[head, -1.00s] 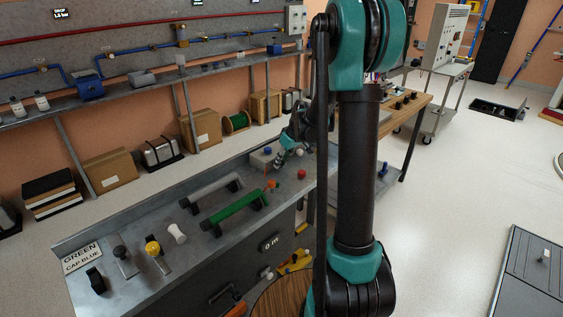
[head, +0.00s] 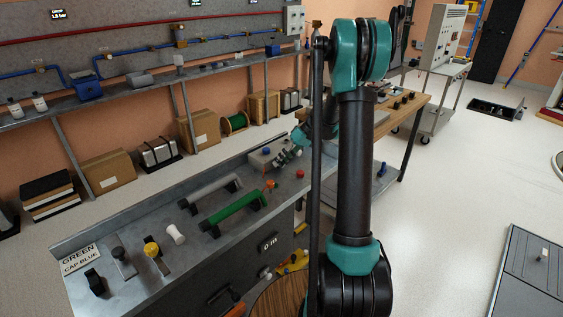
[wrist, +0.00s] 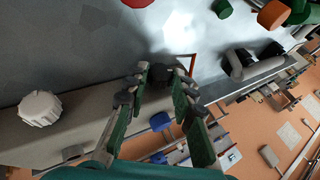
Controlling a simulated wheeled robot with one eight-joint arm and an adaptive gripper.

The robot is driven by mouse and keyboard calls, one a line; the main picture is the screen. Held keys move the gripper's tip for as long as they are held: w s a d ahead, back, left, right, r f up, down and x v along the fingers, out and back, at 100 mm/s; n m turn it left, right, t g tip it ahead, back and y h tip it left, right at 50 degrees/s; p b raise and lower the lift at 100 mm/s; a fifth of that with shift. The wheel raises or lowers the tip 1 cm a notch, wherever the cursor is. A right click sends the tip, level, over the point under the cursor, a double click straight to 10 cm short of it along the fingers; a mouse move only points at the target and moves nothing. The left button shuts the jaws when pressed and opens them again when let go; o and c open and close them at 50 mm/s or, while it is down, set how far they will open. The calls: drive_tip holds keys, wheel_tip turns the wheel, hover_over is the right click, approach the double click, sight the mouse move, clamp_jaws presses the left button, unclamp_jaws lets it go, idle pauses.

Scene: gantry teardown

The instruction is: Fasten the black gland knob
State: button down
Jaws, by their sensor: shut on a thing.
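My gripper (head: 284,158) is at the far end of the grey bench, over a small grey box (head: 258,162) with a blue knob (head: 267,150) on it. In the wrist view my gripper (wrist: 163,88) has its fingertips around a dark, shadowed piece (wrist: 165,70), which looks like the black gland knob. Its outline is hard to make out. A white ribbed knob (wrist: 40,108) is to the left on the box, apart from the fingers. A blue cap (wrist: 161,121) shows between the finger links.
A red button (head: 299,174) and an orange knob (head: 270,184) are near the gripper. Green (head: 232,208) and grey (head: 212,190) handles, a yellow knob (head: 151,248) and a white knob (head: 175,233) stand along the bench. A wooden table (head: 400,112) is behind my arm.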

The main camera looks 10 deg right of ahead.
idle(0.3)
drive_tip(key=c, duration=1.3)
unclamp_jaws()
drive_tip(key=shift+o, duration=0.2)
